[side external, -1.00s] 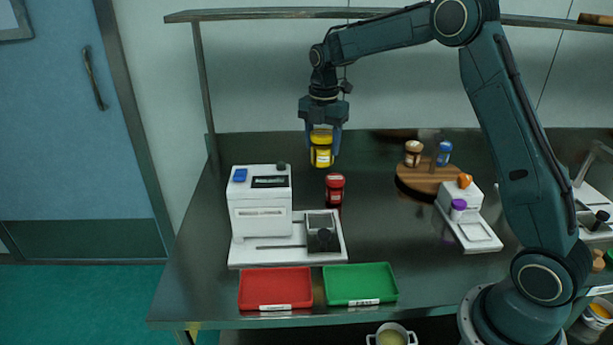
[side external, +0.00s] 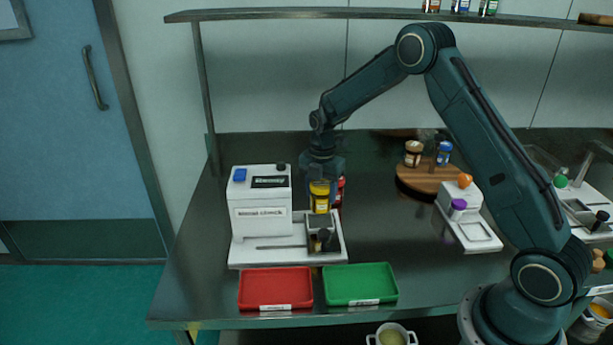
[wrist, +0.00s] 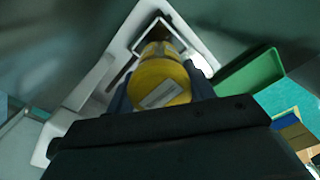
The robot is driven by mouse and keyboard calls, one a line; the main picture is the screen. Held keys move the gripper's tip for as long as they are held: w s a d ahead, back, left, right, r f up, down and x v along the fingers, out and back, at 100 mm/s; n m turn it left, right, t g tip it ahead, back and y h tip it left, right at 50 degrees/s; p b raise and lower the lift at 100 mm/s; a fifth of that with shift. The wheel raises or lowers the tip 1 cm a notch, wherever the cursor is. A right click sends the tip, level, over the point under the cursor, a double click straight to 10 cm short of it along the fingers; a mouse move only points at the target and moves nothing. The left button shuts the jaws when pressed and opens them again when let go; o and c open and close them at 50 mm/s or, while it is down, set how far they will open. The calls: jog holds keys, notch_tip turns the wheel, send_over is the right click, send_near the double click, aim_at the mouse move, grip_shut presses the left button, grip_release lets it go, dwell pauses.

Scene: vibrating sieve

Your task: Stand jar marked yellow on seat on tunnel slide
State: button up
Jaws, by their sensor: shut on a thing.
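The yellow-marked jar (side external: 320,197) is upright in my gripper (side external: 320,185), at the machine's sliding seat in the side view. In the wrist view the jar's yellow lid (wrist: 160,86) fills the space between the fingers. My gripper is shut on it. The seat (side external: 320,222) is a grey square on the white slide base (side external: 285,254), with a dark knob (side external: 323,237) in front. The jar's bottom is at or just above the seat's back edge; I cannot tell if they touch. The white tunnel housing (side external: 261,203) stands to the left.
A red jar (side external: 340,190) stands just behind the held jar, partly hidden. A red tray (side external: 275,288) and a green tray (side external: 360,283) lie in front. A round wooden board (side external: 418,182) with two jars and a small white device (side external: 470,222) are to the right.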

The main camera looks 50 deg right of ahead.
aim_at(321, 203)
jog(key=shift+f, duration=0.1)
jog(key=shift+f, duration=2.05)
jog(key=shift+f, duration=0.1)
jog(key=o, duration=1)
notch_tip(321, 203, up, 12)
jog(key=shift+f, duration=0.25)
jog(key=shift+r, duration=0.4)
